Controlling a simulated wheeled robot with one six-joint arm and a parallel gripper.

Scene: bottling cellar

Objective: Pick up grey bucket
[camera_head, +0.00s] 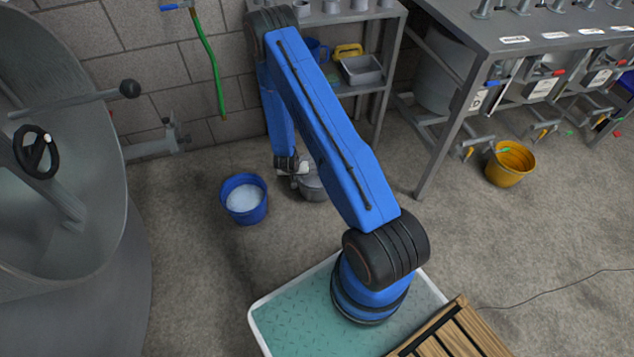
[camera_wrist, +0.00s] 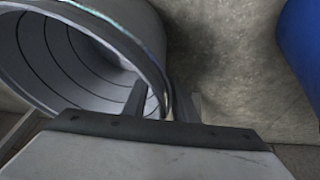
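The grey bucket (camera_head: 312,188) stands on the floor, partly hidden behind my blue arm in the head view. In the wrist view the grey bucket (camera_wrist: 75,60) fills the upper left, with its ribbed inside and rim showing. My gripper (camera_wrist: 162,92) straddles the near part of the rim: the left finger is inside the bucket, the right finger outside. A gap shows between the fingers, so it looks open around the rim. In the head view my gripper (camera_head: 292,170) is small and at the bucket's top left.
A blue bucket (camera_head: 244,199) with pale contents stands just left of the grey one; its edge shows in the wrist view (camera_wrist: 303,45). A grey shelf (camera_head: 385,85) stands behind, a large steel tank (camera_head: 60,200) at left, and a yellow bucket (camera_head: 510,165) at right.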

